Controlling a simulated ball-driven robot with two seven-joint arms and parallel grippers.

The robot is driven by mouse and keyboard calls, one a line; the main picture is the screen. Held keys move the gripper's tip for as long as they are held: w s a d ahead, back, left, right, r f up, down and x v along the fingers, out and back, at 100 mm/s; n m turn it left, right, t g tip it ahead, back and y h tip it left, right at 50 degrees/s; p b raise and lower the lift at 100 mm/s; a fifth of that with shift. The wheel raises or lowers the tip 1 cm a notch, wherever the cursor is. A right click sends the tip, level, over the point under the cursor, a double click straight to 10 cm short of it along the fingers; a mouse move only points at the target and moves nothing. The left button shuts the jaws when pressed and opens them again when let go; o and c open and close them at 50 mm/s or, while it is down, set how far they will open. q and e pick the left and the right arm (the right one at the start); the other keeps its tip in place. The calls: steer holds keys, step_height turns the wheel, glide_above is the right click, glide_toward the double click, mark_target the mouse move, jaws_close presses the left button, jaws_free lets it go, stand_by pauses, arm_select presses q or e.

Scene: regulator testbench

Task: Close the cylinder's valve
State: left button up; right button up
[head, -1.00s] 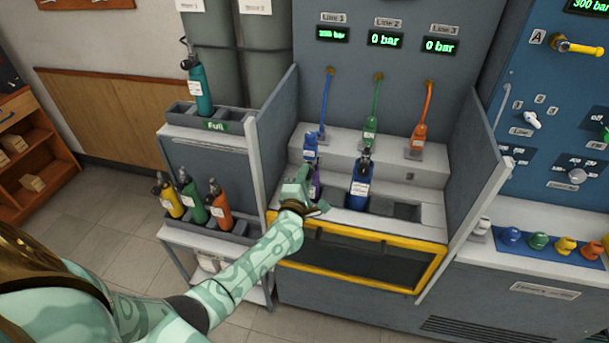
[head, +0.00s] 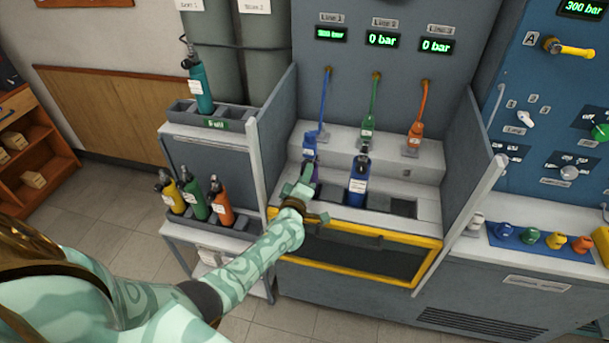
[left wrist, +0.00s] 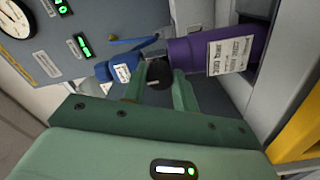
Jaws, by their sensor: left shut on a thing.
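The purple cylinder (left wrist: 212,54) with a white label shows in the left wrist view, with a dark valve knob (left wrist: 159,74) at its end. My left gripper (left wrist: 160,82) has its two fingers on either side of this knob and is shut on it. The blue Line 1 connector (left wrist: 122,70) is close to the knob. In the head view my left gripper (head: 305,180) is at the left slot of the bench and hides most of the purple cylinder. My right gripper is out of view.
A blue cylinder (head: 358,185) stands in the middle slot; the right slot (head: 403,207) looks empty. Grey side panels (head: 272,140) flank the bay, and a yellow-framed door (head: 365,255) is below. Yellow, green and orange cylinders (head: 221,203) stand in a rack at left.

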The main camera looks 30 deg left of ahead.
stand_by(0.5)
arm_select(q)
steer(key=o, duration=1)
steer(key=p+v, duration=0.3)
steer(key=v, duration=1.3)
steer(key=shift+s, duration=0.15)
